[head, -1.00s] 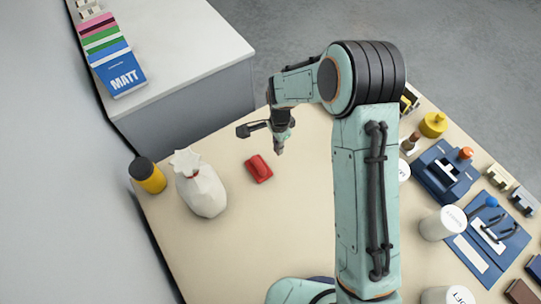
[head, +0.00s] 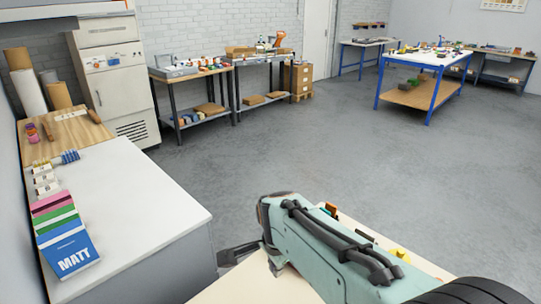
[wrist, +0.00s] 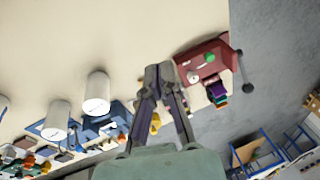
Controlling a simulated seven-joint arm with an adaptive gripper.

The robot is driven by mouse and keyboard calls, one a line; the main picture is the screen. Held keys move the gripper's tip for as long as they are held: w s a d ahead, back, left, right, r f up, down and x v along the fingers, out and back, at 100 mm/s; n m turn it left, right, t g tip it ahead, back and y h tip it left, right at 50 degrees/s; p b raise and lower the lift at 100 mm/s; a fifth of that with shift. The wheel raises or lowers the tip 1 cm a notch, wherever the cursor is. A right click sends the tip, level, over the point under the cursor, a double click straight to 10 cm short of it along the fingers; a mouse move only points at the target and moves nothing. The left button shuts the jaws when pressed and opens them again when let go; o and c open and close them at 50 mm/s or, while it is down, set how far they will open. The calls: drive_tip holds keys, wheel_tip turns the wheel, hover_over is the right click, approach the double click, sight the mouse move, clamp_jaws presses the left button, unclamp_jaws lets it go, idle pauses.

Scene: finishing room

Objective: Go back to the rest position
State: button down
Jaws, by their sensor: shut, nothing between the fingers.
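My gripper (wrist: 158,78) shows in the wrist view with its two dark fingers together and nothing between them. It is above the cream bench top (wrist: 120,30), apart from the things on it. In the head view my arm comes in from the lower right, large and close to the camera.
White tubs (wrist: 97,88) and blue tools line one side of the bench. A dark red device (wrist: 203,62) with a lever stands at its corner. A white counter (head: 130,215) with a swatch fan (head: 65,240) is at left. Open grey floor (head: 300,160) lies beyond.

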drive_tip(key=s+d+r+n, duration=0.1)
drive_tip(key=s+d+r, duration=0.25)
drive_tip(key=s, duration=0.25)
drive_tip(key=s+d+r+n, duration=0.1)
drive_tip(key=s+d+r, duration=0.1)
drive_tip(key=s+d, duration=0.3)
drive_tip(key=s+f+n+g, duration=0.3)
drive_tip(key=s+n, duration=0.6)
drive_tip(key=s, duration=0.4)
drive_tip(key=shift+s+a+f+n+y, duration=0.35)
drive_tip(key=shift+a+f+y, duration=0.1)
drive_tip(key=shift+f, duration=0.25)
drive_tip(key=c, duration=1.8)
unclamp_jaws()
